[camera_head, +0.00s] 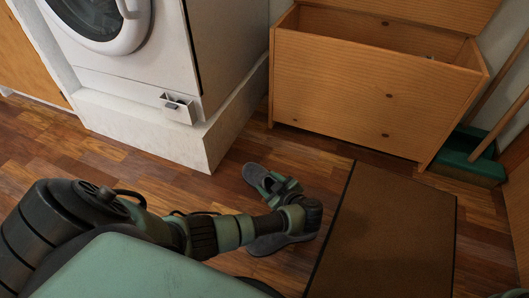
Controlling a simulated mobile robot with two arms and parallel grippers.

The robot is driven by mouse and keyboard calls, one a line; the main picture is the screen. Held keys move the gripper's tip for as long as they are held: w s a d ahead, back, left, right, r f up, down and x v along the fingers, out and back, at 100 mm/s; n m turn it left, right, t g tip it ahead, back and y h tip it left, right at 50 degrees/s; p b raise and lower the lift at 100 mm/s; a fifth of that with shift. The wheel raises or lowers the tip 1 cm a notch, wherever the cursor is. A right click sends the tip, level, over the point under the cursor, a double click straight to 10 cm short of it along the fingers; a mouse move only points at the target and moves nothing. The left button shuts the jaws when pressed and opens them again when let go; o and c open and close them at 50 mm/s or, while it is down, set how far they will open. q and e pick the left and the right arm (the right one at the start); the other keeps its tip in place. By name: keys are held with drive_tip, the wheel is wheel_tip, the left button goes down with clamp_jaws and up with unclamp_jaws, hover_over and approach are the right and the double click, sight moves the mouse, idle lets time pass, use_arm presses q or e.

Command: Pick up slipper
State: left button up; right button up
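A grey slipper (257,175) lies on the wooden floor between the white plinth and the brown mat. A second grey slipper (265,245) lies nearer to me and is partly covered by my arm. My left arm comes in from the left, low over the floor. My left gripper (285,187) is at the far slipper and overlaps its right part. The fingertips are small and partly hidden, so I cannot tell whether they are open or touch the slipper. My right gripper is out of view.
A brown mat (385,235) with a dark edge lies right of the slippers. A washing machine stands on a white plinth (150,135) at the back left. A wooden chest (365,90) with its lid raised stands behind. A green broom head (465,160) is at the right.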

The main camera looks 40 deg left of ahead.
use_arm(q)
drive_tip(key=c, duration=0.4)
drive_tip(key=shift+c, duration=0.2)
